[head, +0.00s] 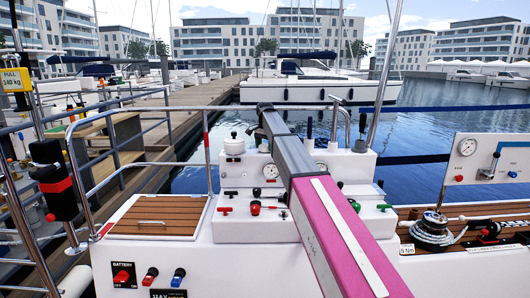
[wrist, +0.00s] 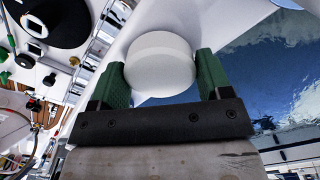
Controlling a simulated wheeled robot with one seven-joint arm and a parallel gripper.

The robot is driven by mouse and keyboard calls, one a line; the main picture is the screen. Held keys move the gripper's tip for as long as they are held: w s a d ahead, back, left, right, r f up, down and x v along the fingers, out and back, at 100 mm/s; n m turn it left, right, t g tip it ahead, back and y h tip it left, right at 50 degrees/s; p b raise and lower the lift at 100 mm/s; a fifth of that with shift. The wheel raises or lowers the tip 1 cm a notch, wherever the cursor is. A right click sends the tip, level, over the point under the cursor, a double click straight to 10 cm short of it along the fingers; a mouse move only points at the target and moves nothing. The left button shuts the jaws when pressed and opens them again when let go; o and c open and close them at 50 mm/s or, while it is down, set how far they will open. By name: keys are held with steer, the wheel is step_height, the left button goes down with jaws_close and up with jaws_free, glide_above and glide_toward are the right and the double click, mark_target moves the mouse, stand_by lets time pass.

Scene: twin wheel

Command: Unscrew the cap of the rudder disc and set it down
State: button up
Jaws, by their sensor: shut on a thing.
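A white round cap (wrist: 160,55) sits between the two green fingers of my gripper (wrist: 155,78) in the wrist view. The fingers touch it on both sides, so my gripper is shut on it. In the head view my arm reaches forward over the white console, and it hides the gripper and the held cap. I cannot tell whether the cap still sits on a threaded part or is free. I cannot make out the rudder disc for certain.
The white console (head: 250,230) carries gauges, a white lidded knob (head: 234,143) and small coloured levers. A wooden hatch (head: 155,217) lies left of it. A winch (head: 434,230) stands at right. Metal rails edge the left side, with water beyond.

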steer(key=shift+f, duration=0.3)
stand_by(0.4)
steer(key=o, duration=1.1)
steer(key=shift+o, duration=0.2)
step_height(320, 180, up, 10)
steer(key=shift+f, duration=0.15)
steer(key=shift+r, duration=0.55)
